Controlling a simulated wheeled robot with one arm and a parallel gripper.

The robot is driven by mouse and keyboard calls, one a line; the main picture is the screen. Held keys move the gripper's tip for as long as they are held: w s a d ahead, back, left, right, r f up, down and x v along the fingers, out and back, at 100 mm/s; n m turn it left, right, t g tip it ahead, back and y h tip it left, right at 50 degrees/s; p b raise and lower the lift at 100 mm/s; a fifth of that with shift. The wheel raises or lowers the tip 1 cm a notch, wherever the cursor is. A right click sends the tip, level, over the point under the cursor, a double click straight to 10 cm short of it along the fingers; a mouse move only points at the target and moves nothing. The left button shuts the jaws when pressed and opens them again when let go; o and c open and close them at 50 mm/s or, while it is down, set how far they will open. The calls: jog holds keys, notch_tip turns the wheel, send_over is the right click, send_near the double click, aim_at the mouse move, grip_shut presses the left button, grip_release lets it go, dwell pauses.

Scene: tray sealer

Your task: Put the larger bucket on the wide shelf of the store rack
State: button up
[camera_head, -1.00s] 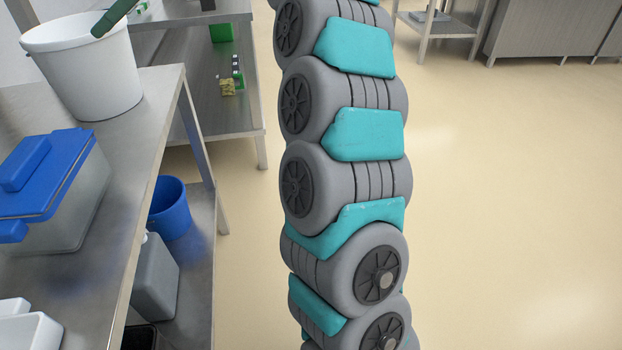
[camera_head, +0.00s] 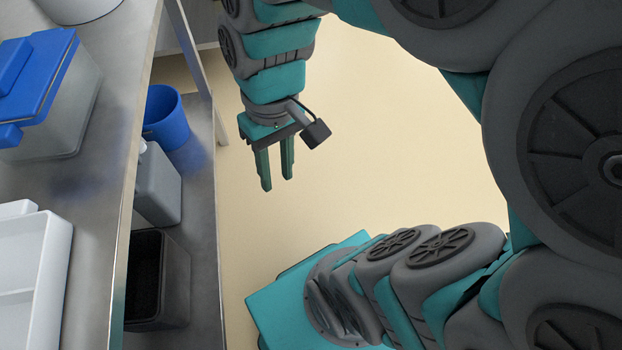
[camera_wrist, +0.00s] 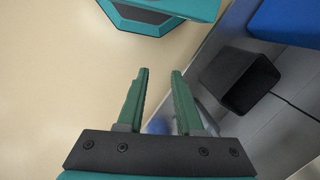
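A white bucket (camera_head: 80,8) stands on the steel table at the top left of the head view; only its lower part shows. A blue bucket (camera_head: 166,122) stands on the table's lower shelf and looks smaller. My gripper (camera_head: 278,184) points down over the floor, to the right of the lower shelf, apart from both buckets. Its two green fingers are spread with nothing between them. In the wrist view my gripper (camera_wrist: 160,72) is also open and empty. I cannot make out a store rack with a wide shelf for certain.
The steel table top (camera_head: 100,140) carries a blue-lidded box (camera_head: 60,110) and white trays (camera_head: 35,265). Its lower shelf (camera_head: 203,210) also holds a grey canister (camera_head: 158,185) and a black bin (camera_head: 175,285). The beige floor (camera_head: 400,150) is clear.

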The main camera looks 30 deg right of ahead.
jog(key=s+d+f+m+h, duration=0.1)
jog(key=s+d+f, duration=0.2)
jog(key=s, duration=0.2)
jog(key=shift+s+d+f, duration=0.2)
